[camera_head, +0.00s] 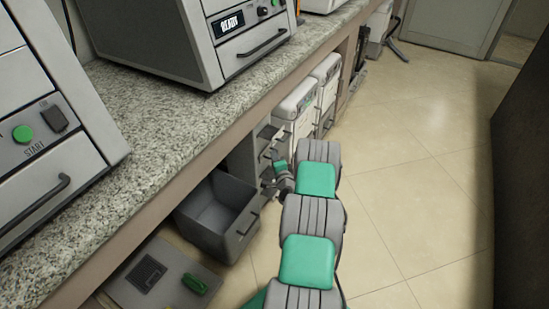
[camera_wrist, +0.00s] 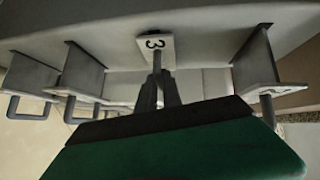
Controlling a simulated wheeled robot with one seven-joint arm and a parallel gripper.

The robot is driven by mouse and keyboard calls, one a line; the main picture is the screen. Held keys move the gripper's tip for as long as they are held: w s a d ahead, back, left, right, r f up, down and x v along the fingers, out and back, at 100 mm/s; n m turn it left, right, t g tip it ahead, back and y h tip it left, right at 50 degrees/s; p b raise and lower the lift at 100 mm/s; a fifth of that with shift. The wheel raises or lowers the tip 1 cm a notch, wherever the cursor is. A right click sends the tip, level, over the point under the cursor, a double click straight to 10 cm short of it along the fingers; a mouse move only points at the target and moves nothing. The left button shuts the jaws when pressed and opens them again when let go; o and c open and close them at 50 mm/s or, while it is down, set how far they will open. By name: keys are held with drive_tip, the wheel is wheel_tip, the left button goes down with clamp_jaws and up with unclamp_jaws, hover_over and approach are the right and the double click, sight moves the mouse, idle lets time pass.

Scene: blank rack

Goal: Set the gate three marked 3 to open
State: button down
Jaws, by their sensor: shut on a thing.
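Gate three (camera_wrist: 141,43) shows in the wrist view as a small pale plate with a dark 3, turned on its side in the picture. A thin grey handle (camera_wrist: 157,60) stands out from it. My gripper (camera_wrist: 160,78) is shut on this handle, its dark fingers just below the 3. My green and black gripper body fills the bottom of that view. In the head view my gripper (camera_head: 281,178) is small and partly hidden by my arm, at the grey rack (camera_head: 243,156) under the counter. Gate three cannot be made out there.
Similar grey plates with handles flank gate three in the wrist view, at left (camera_wrist: 86,70) and right (camera_wrist: 257,66). A grey open bin (camera_head: 205,232) juts out below the counter (camera_head: 170,125). White units (camera_head: 297,108) stand beyond the rack. The tiled floor (camera_head: 420,190) at right is clear.

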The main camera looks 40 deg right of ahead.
drive_tip(key=shift+s, duration=0.1)
idle(0.6)
drive_tip(key=s+d+b, duration=0.2)
drive_tip(key=s, duration=0.4)
drive_tip(key=shift+f, duration=0.1)
drive_tip(key=c, duration=1.6)
unclamp_jaws()
drive_tip(key=shift+d, duration=0.15)
drive_tip(key=shift+o, duration=0.5)
drive_tip(key=p+v, duration=0.2)
drive_tip(key=v, duration=0.6)
drive_tip(key=shift+w, duration=0.1)
